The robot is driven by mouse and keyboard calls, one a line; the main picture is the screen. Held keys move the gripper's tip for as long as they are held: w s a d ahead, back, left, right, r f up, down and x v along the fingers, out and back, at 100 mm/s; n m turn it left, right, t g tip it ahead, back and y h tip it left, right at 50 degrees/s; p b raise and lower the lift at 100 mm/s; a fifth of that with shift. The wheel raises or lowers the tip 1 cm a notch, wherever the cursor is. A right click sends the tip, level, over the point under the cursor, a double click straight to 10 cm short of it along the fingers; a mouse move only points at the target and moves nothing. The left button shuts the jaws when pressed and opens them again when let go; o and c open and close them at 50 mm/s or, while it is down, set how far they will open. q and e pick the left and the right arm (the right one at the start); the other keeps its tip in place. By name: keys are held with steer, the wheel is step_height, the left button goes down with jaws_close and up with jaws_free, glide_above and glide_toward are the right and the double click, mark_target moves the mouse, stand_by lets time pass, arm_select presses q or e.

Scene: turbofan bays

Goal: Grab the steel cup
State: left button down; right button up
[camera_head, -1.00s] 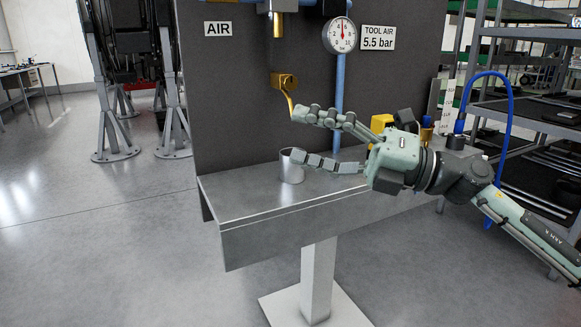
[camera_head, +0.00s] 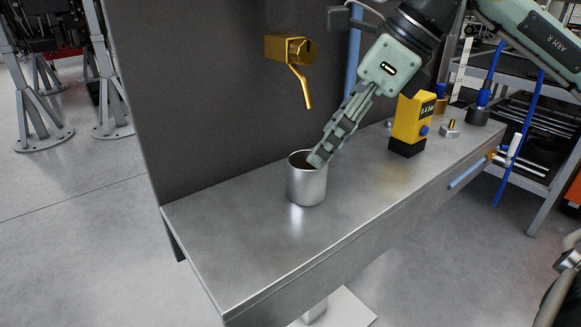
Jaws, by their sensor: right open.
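The steel cup (camera_head: 306,188) stands upright on the metal shelf, below and slightly right of the brass spout. My right gripper (camera_head: 321,156) reaches down from the upper right. Its fingers overlap each other in this view, and a fingertip is at the right side of the cup's rim, overlapping the opening. I cannot tell whether it touches the cup or whether a finger is inside it. The gripper is open, and the cup stands on the shelf. My left gripper is not in view.
The metal shelf (camera_head: 240,240) is clear left and front of the cup. A brass spout (camera_head: 290,55) hangs from the dark panel (camera_head: 200,90) above. A yellow device (camera_head: 410,122) and small brass fittings (camera_head: 449,127) stand to the right. A blue hose (camera_head: 520,130) hangs at far right.

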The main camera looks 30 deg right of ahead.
mark_target(310, 167)
steer(key=x, duration=0.2)
steer(key=shift+s+a+f+p, duration=0.1)
steer(key=shift+f+p, duration=0.3)
steer(key=x, duration=0.3)
steer(key=shift+w+f+p, duration=0.2)
steer(key=shift+f+p, duration=0.1)
steer(key=shift+p, duration=0.1)
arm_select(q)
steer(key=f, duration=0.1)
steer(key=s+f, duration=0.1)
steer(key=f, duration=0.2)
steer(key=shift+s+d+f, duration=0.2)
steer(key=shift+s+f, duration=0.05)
arm_select(e)
steer(key=shift+w+a+f, duration=0.1)
steer(key=shift+w+f, duration=0.05)
steer(key=shift+f, duration=0.1)
steer(key=c, duration=1.3)
steer(key=shift+r, duration=0.15)
steer(key=shift+c, duration=0.2)
